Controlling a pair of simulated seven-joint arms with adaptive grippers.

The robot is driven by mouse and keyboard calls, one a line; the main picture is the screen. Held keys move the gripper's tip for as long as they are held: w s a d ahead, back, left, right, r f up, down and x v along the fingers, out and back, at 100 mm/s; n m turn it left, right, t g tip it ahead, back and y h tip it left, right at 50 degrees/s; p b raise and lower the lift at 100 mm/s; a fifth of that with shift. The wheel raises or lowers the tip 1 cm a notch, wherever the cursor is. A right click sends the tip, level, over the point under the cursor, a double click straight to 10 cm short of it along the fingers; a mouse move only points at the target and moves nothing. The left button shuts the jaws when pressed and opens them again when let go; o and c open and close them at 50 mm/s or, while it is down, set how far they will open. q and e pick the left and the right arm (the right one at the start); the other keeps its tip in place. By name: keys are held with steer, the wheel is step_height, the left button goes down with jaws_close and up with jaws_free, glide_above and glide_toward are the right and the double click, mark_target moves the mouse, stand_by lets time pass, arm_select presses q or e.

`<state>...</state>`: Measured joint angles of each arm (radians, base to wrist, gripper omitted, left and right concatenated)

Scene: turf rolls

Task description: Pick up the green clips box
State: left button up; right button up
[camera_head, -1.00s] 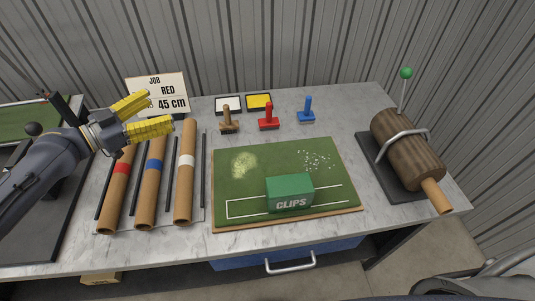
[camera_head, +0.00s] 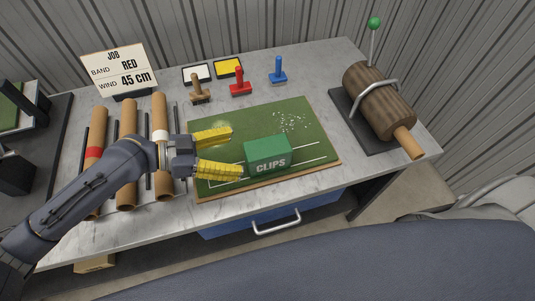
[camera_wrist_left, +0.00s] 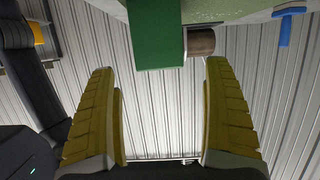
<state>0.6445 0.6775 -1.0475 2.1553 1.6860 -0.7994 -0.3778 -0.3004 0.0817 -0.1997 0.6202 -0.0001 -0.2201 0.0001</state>
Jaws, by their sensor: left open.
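The green clips box (camera_head: 267,156) sits on the front part of a green turf board (camera_head: 297,115), with its CLIPS lettering facing the front. In the left wrist view the box (camera_wrist_left: 155,33) shows at the top, beyond the fingertips and between their lines. My left gripper (camera_head: 237,152) is open and empty just left of the box, its yellow fingers pointing right toward it. In the left wrist view the two fingers (camera_wrist_left: 160,75) stand wide apart with nothing between them. My right gripper is not in view.
Three brown rolls with coloured bands, such as the red one (camera_head: 93,153), lie at the left, partly under my left arm. Stamps, including a red one (camera_head: 240,82), and a job sign (camera_head: 120,70) stand behind. A large roll on a stand (camera_head: 380,100) is at the right.

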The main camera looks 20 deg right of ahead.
mark_target(267, 150)
arm_select(q)
steer(key=shift+x, duration=4.9)
steer(key=shift+o, duration=0.2)
steer(key=shift+r, duration=0.1)
steer(key=c, duration=1.5)
steer(key=shift+c, duration=0.6)
steer(key=shift+r, duration=0.2)
